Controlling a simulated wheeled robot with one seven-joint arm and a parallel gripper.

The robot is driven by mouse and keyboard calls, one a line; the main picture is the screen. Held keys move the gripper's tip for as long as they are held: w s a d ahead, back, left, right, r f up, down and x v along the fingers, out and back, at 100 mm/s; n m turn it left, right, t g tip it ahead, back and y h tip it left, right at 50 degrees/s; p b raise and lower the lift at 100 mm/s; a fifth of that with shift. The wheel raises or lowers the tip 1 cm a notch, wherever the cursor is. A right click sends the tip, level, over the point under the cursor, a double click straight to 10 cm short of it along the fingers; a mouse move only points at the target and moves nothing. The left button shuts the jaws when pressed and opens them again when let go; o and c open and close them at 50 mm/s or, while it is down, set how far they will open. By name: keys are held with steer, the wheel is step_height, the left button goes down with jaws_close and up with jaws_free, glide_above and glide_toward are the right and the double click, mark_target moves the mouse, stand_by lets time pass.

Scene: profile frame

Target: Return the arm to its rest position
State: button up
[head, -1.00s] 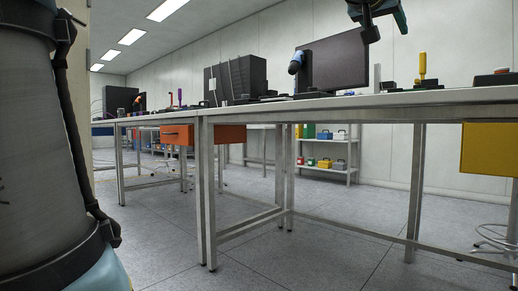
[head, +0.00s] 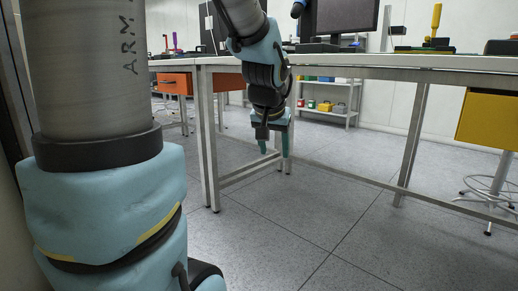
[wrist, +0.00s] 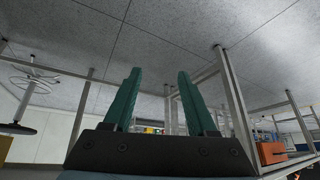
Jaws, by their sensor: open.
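My gripper (head: 274,145) hangs in front of the workbench in the head view, below the level of its top, with its green fingers pointing down. The fingers are apart and nothing shows between them. In the wrist view, my gripper (wrist: 160,90) shows two green fingers spread apart, with floor and table legs beyond. The picture there looks upside down, with the floor at the top. My arm's grey and light blue links fill the left of the head view.
A long workbench (head: 360,62) with metal legs stands ahead, carrying a monitor (head: 345,17) and a yellow-handled tool (head: 435,20). A stool (head: 495,190) stands at right. The floor in front is clear.

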steer(key=s+a+f+n+g+y+p, duration=0.1)
steer(key=s+a+f+n+g+p, duration=0.3)
steer(key=s+a+f, duration=0.6)
step_height(320, 180, up, 39)
steer(key=m+p, duration=0.1)
steer(key=p, duration=3.6)
steer(key=shift+s+a+m, duration=0.2)
steer(key=shift+s+m, duration=0.1)
steer(key=shift+s, duration=0.15)
steer(key=shift+f, duration=0.1)
steer(key=shift+c, duration=0.2)
